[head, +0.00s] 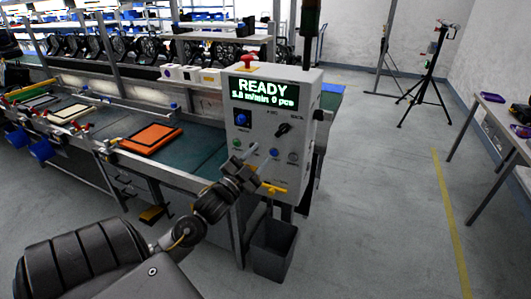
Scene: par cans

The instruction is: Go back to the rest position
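My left arm comes in from the bottom left, and its gripper (246,163) is in front of the lower face of the grey control box (272,122). Its two fingers look spread, with nothing seen between them. I cannot tell whether it touches the box. The box's screen (264,92) reads READY, with 5.8 m/min and 0 pcs below. A blue button (274,152) and a dark knob (283,130) show on its face. My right gripper is not in view.
A conveyor (195,147) runs left from the box, with an orange square frame (151,139) on it. A black tripod (428,75) and a side table (497,130) stand at the right. The floor between is clear.

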